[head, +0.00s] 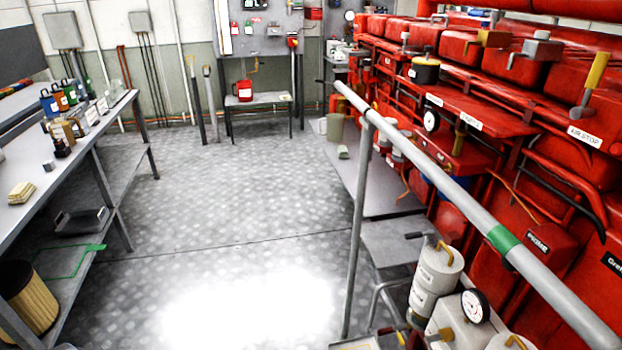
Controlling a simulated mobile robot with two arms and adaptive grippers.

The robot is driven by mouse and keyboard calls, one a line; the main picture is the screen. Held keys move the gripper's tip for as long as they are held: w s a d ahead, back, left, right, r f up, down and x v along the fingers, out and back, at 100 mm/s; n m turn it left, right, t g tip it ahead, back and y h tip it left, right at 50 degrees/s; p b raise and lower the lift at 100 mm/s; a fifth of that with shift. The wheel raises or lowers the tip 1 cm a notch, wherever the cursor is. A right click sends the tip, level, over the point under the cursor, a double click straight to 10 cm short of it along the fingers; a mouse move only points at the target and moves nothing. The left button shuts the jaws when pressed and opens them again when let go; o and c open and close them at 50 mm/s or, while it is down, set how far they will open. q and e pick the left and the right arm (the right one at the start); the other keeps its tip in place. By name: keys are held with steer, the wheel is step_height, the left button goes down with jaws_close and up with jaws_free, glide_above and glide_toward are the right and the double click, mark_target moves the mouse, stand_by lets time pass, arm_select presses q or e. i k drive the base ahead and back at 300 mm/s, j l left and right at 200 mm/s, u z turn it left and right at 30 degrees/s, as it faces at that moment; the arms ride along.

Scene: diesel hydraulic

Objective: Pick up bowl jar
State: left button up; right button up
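I cannot tell for sure which thing is the bowl jar. A pale stacked canister (435,278) with a brass handle on top stands upright at the lower right, behind a round gauge (475,306). A grey-green cup-like vessel (334,128) stands at the far end of the low bench beside the red engine. Small bottles and jars (92,113) stand on the left workbench, too small to tell apart. Neither of my grippers shows in the head view.
A grey handrail (440,165) runs along the red engine (490,110) on the right. The left workbench (45,190) has a wooden-looking barrel (27,298) below. A red can (244,90) stands on a small table at the back. The middle floor (230,210) is clear.

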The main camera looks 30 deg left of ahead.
mark_target(111, 87)
steer(key=u, duration=2.15)
steer(key=i+z, duration=0.2)
steer(key=i, duration=0.45)
steer(key=i+l, duration=0.15)
steer(key=i, duration=1.9)
steer(key=i+l, duration=0.15)
steer(key=i, duration=1.9)
steer(key=l+z, duration=0.05)
steer(key=l, duration=0.05)
